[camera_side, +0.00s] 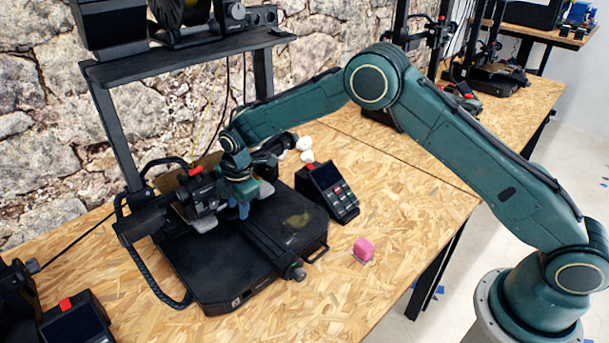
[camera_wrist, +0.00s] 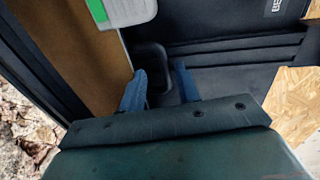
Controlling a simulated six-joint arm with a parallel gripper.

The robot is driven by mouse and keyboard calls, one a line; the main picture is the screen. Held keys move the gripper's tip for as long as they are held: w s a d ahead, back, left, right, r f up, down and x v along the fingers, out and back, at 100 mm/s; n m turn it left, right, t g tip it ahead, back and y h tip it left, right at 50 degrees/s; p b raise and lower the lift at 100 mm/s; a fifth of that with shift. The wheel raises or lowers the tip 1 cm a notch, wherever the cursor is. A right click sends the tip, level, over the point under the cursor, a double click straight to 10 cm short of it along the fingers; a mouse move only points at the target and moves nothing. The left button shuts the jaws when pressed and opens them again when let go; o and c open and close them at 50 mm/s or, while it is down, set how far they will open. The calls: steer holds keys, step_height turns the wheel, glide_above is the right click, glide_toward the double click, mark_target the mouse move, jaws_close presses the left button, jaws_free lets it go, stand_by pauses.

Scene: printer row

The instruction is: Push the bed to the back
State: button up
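The printer's bed is a brown plate (camera_wrist: 75,50) at the left of the wrist view. In the side view only a tan part of it (camera_side: 208,160) shows behind the print head and my gripper. A pale grey piece with a green strip (camera_wrist: 128,10) lies at its edge. My gripper (camera_side: 243,210) is low over the black printer base (camera_side: 215,265), at the bed's front. In the wrist view its blue fingers (camera_wrist: 161,88) stand apart, with a black handle-like loop (camera_wrist: 152,58) just beyond and between them. Contact with it is unclear.
The black printer frame (camera_side: 108,130) rises at the back left, near the stone wall. Another control box (camera_side: 75,322) is at lower left.

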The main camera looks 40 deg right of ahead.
steer(key=shift+s+r, duration=0.1)
steer(key=shift+r, duration=0.05)
step_height(320, 180, up, 13)
steer(key=s, duration=0.2)
steer(key=shift+s+r, duration=0.15)
steer(key=shift+s, duration=0.05)
stand_by(0.5)
steer(key=s+r, duration=0.3)
steer(key=r, duration=0.3)
stand_by(1.1)
